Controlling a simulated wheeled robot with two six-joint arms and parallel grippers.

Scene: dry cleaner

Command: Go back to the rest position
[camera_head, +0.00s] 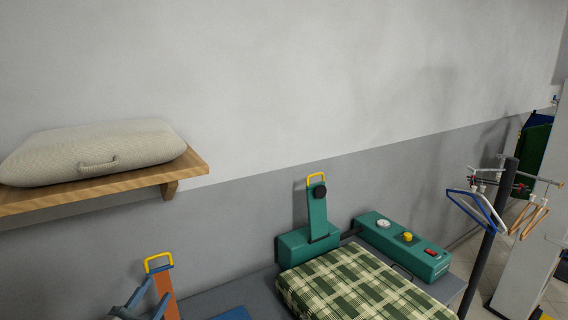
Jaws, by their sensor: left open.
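My left gripper (143,297) shows at the bottom left edge of the head view, its blue-grey fingers apart and nothing visible between them. It is in front of an orange upright piece (163,289) with a yellow handle (159,262). Most of my left arm is below the picture. My right gripper is not in the picture.
A wooden wall shelf (190,166) at left bears a beige cushion-like bag (95,150). A green plaid cloth (350,280) lies by a teal press (308,243) and a teal control box (405,247). Hangers (478,208) hang on a dark post (487,255) at right.

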